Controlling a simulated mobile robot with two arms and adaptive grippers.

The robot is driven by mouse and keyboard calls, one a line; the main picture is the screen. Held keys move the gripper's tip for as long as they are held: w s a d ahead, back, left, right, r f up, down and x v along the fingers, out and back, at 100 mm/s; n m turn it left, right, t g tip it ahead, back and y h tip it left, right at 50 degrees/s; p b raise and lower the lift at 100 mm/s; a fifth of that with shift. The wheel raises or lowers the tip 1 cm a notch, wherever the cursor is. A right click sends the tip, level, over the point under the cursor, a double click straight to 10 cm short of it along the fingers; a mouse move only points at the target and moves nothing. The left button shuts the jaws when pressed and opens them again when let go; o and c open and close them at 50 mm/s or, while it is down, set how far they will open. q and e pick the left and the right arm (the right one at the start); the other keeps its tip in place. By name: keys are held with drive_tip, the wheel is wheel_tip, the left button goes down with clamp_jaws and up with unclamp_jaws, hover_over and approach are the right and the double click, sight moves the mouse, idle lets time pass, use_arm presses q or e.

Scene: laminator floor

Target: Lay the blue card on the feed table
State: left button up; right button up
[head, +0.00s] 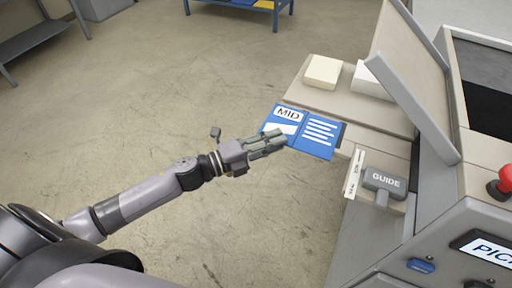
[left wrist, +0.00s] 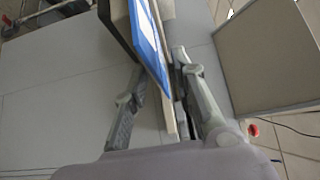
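The blue card (head: 318,137), with white "MID" print, is at the near left edge of the beige feed table (head: 370,115). Part of it juts past that edge; I cannot tell if it rests flat. My left gripper (head: 270,144) is at its left end, with fingers overlapping that end. In the left wrist view the card (left wrist: 150,45) appears nearly edge-on between the fingers of my left gripper (left wrist: 157,80), with a gap showing beside the left finger. The fingers look apart. My right gripper is out of view.
Pale blocks (head: 323,72) stand on the far part of the table. A grey tilted panel (head: 418,85) rises at its right. A grey "GUIDE" handle (head: 384,181) and a red button (head: 502,181) are at the right. Open floor (head: 150,100) lies left.

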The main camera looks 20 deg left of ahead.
use_arm(q)
drive_tip(key=b+v, duration=0.2)
drive_tip(key=v, duration=0.9)
drive_tip(key=shift+s+a+b, duration=0.25)
drive_tip(key=shift+b, duration=0.05)
drive_tip(key=a+f+n+y, duration=0.5)
drive_tip(key=a+f+n, duration=0.15)
drive_tip(key=f, duration=0.65)
drive_tip(key=a+f+n+y, duration=0.5)
drive_tip(key=a+f+n, duration=0.15)
drive_tip(key=f, duration=0.55)
drive_tip(key=s+a+f+n+g+y, duration=0.1)
drive_tip(key=s+f+n+g, duration=0.1)
drive_tip(key=s+f, duration=0.35)
drive_tip(key=s+f+n+g+y, duration=0.1)
drive_tip(key=s+f+n, duration=0.15)
drive_tip(key=f, duration=0.65)
drive_tip(key=s+d+f+n+g, duration=0.2)
drive_tip(key=s+d+f+g, duration=0.1)
drive_tip(key=s+f, duration=0.3)
drive_tip(key=s+d+f+n+g, duration=0.2)
drive_tip(key=s+d+f, duration=0.4)
drive_tip(key=s, duration=0.5)
drive_tip(key=s+d+f+n+g, duration=0.2)
drive_tip(key=s+d+f+g, duration=0.2)
drive_tip(key=s+f, duration=0.3)
drive_tip(key=s, duration=0.2)
drive_tip(key=shift+s+d+n, duration=0.25)
drive_tip(key=shift+d+n, duration=0.1)
